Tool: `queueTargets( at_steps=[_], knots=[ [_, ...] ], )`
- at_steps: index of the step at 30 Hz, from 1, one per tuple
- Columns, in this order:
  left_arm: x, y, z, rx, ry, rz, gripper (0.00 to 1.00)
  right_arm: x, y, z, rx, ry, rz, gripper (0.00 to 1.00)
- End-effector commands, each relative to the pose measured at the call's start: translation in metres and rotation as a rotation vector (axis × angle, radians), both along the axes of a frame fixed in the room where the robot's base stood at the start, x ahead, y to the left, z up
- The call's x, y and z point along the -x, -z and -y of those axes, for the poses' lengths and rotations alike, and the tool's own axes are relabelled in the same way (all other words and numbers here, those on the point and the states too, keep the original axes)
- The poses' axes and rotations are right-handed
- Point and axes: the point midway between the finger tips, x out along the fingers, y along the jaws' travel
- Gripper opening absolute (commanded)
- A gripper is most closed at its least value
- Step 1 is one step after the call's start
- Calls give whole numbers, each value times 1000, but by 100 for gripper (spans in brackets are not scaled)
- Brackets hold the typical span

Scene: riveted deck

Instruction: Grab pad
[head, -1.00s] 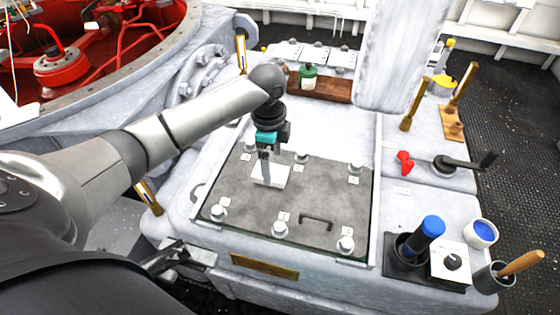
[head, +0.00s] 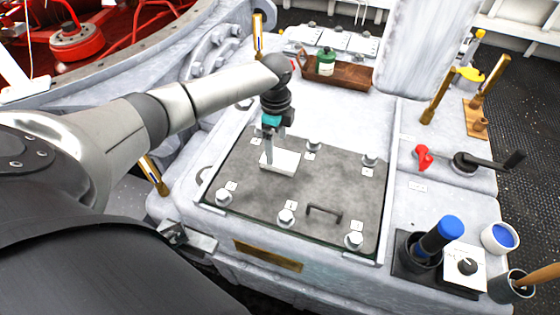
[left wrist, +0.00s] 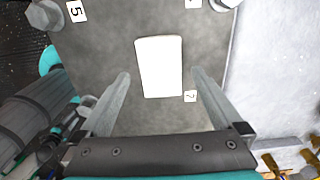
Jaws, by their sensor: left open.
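The white rectangular pad (head: 285,162) lies on the grey bolted cover plate (head: 253,189), near its upper left part. My left gripper (head: 269,160) is above the plate at the pad, partly in front of it in the head view. In the left wrist view the pad (left wrist: 159,66) lies beyond the fingertips and centred between them. The left gripper (left wrist: 160,84) is open, with nothing between its fingers. I cannot tell from these views how high the fingertips are over the plate. My right gripper is not in view.
Several bolts with number labels and a black handle (head: 324,211) stand up from the plate. A blue-topped cylinder (head: 437,236), a white cup with blue contents (head: 499,238) and a crank (head: 490,162) are on the right. A wooden tray (head: 347,74) with a green jar (head: 325,62) is behind.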

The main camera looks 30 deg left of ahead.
Motion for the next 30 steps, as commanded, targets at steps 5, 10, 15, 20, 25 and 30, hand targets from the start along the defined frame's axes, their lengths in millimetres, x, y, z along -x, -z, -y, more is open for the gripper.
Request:
queueTargets(
  at_steps=[5,10,15,20,25,30],
  knots=[
    [1,28,-2,0,0,-3,100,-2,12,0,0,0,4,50],
    [1,48,-2,0,0,-3,100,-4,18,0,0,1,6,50],
    [1,51,-2,0,0,-1,100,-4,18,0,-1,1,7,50],
    [1,50,-2,0,0,-2,97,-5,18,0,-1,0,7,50],
    [1,50,-2,-1,0,-2,78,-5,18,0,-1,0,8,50],
    [1,50,-2,-1,0,-2,58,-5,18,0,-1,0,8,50]
  ],
)
